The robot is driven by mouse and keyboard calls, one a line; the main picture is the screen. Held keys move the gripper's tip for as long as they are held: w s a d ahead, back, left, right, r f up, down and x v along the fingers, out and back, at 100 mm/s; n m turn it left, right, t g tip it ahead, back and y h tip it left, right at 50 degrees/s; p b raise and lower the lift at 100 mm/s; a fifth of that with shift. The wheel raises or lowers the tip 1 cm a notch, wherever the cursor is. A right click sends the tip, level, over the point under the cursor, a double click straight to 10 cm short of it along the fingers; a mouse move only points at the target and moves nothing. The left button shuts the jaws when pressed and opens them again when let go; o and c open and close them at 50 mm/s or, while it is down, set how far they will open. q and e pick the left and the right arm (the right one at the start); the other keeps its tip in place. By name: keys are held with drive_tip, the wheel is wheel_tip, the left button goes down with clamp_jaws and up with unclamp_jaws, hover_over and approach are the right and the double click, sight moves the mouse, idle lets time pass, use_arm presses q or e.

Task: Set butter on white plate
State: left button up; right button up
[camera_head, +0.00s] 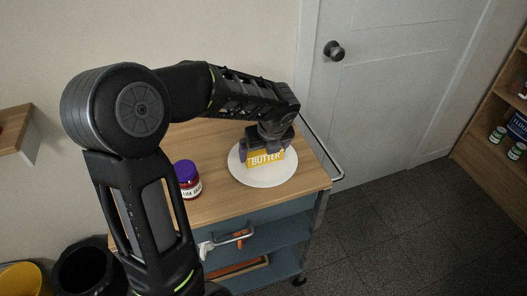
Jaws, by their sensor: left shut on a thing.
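A yellow block of butter (265,160) with the word BUTTER on it is at the white plate (254,178). The round plate lies on the wooden top of a cart (222,204). My left gripper (263,146) points down over the plate and is shut on the butter from above. The gripper hides the butter's upper part. The butter's lower edge is over the plate; I cannot tell for sure whether it touches. My right gripper is not in view.
A jar with a purple lid (187,178) stands on the cart left of the plate. The cart has a metal handle rail (325,148) at its right. A grey door (384,90) is behind. A wooden shelf (494,150) with cans stands far right.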

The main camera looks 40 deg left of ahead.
use_arm(q)
drive_tip(key=shift+f, duration=0.2)
drive_tip(key=shift+f, duration=0.2)
drive_tip(key=o, duration=1.3)
drive_tip(key=shift+r, duration=0.1)
drive_tip(key=v, duration=1.2)
